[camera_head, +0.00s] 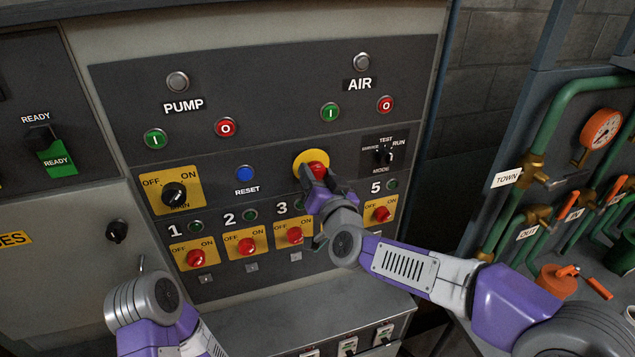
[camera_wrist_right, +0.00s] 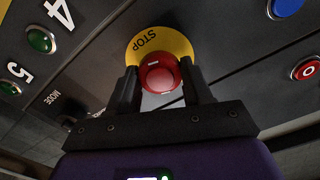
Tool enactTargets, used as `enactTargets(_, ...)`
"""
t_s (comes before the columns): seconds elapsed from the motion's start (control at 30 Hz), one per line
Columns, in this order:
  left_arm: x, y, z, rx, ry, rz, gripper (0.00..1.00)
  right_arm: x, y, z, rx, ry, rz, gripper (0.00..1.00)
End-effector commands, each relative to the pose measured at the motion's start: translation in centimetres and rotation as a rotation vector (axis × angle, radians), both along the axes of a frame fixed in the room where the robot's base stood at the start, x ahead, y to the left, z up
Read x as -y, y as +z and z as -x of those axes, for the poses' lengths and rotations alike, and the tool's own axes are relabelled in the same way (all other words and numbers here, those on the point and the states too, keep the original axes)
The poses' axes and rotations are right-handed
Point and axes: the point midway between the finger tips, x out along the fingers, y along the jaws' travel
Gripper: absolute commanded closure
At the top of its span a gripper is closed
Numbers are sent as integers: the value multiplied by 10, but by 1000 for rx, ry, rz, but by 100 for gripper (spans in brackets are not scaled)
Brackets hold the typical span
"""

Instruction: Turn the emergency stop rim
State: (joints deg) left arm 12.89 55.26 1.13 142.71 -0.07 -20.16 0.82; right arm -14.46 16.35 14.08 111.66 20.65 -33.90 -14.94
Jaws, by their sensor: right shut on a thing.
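The emergency stop is a red mushroom button (camera_head: 318,170) on a round yellow plate (camera_head: 303,158), on the dark control panel. In the right wrist view the red button (camera_wrist_right: 160,75) sits between the two dark fingers of my right gripper (camera_wrist_right: 161,84), below the word STOP on the yellow plate (camera_wrist_right: 150,42). My right gripper (camera_head: 315,178) is shut on the button's rim; in the head view it hides the button's lower part. My left arm shows at the bottom left of the head view, but its fingers are not clearly visible.
A blue reset button (camera_head: 245,173) is left of the stop and a mode switch (camera_head: 383,155) is right of it. Red rotary switches, such as switch 3 (camera_head: 294,235), line the row below.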

Motion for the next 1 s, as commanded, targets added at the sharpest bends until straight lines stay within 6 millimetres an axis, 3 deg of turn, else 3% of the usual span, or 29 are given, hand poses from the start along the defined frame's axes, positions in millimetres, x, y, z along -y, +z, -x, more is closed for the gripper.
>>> enactTargets(0.57,0,-4,0,0,0,0,57,0,0,0,-14,2,-40,81)
enactTargets(0.6,0,-4,0,0,0,0,57,0,0,0,-14,2,-39,49)
enactTargets(0.77,0,-4,0,0,0,0,57,0,0,0,-14,1,-38,24)
enactTargets(1.0,0,-4,0,0,0,0,57,0,0,0,-14,0,-39,24)
